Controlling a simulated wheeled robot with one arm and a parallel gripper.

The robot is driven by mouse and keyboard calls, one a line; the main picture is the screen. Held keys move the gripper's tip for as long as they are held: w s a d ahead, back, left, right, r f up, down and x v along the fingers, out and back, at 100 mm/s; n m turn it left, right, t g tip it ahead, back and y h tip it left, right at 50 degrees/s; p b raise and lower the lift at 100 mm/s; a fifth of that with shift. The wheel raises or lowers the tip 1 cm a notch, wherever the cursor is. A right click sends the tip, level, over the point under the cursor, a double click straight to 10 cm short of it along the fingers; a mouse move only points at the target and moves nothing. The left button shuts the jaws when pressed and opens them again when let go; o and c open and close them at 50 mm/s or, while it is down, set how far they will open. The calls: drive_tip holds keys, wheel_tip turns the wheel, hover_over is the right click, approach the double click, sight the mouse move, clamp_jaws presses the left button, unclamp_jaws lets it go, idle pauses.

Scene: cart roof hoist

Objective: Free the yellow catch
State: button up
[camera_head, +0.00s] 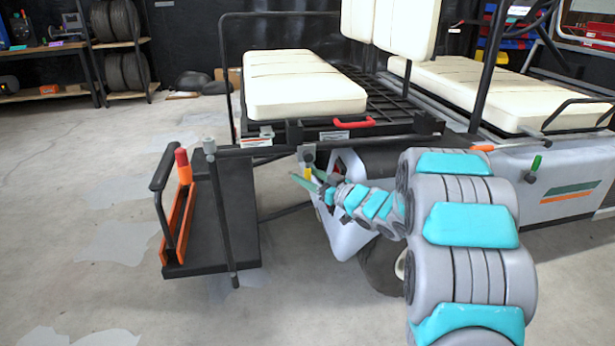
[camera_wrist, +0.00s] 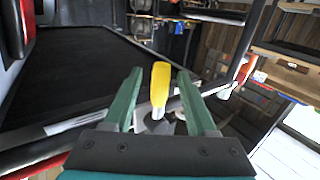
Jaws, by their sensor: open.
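The yellow catch (camera_wrist: 160,86) stands up between the two green fingers of my gripper (camera_wrist: 159,75) in the wrist view. Its grey metal base sits on a dark rail. The fingers are open, one on each side of the catch, with a visible gap on both sides. In the head view my gripper (camera_head: 309,179) is at the rear of the cart, below the cream seat. The yellow catch (camera_head: 309,169) shows there as a small patch just above the fingers, under a grey bracket. My arm and fingers partly hide that area.
A black fold-down platform (camera_head: 236,210) with an orange bracket (camera_head: 177,230) and a red-tipped lever (camera_head: 182,166) is left of my gripper. A red handle (camera_head: 347,128) lies under the seat cushion (camera_head: 300,84). The floor at left is clear.

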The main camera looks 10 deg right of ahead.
clamp_jaws()
idle(0.5)
idle(1.0)
